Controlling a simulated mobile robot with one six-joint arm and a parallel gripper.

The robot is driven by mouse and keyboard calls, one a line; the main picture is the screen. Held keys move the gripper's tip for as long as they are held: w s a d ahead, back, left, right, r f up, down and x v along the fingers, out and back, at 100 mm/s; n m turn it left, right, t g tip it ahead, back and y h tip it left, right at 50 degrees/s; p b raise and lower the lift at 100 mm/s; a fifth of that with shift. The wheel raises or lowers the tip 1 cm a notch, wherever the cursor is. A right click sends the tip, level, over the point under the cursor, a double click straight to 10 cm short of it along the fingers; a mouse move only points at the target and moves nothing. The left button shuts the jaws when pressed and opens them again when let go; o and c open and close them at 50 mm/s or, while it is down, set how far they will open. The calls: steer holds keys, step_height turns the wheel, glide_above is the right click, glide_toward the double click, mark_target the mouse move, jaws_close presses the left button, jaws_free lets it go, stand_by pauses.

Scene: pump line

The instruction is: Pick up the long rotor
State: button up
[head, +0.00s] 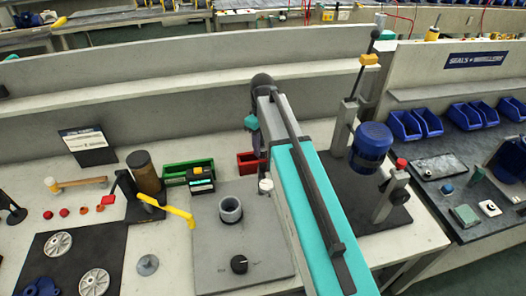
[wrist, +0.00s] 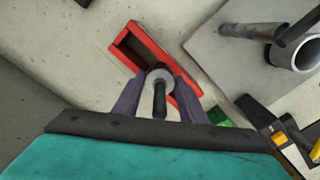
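The long rotor shows in the wrist view as a pale round disc with a dark shaft (wrist: 160,98). It sits between the two purple-grey fingers of my gripper (wrist: 160,82), which close in on it from both sides with no clear gap. In the head view the rotor's pale end (head: 265,187) shows just below my gripper (head: 263,170), beside the grey plate's back edge. My arm hides much of the gripper there. Whether the rotor's lower end touches anything is hard to tell.
A red bin (head: 247,163) lies close behind the rotor, with a green bin (head: 188,170) to its left. The grey plate (head: 270,245) carries a grey ring-shaped housing (head: 231,209) and a black knob (head: 239,264). A press with a blue motor (head: 371,143) stands right.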

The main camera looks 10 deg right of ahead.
jaws_close()
steer(key=shift+r, duration=0.2)
steer(key=shift+r+b, duration=1.05)
steer(key=shift+r, duration=3.8)
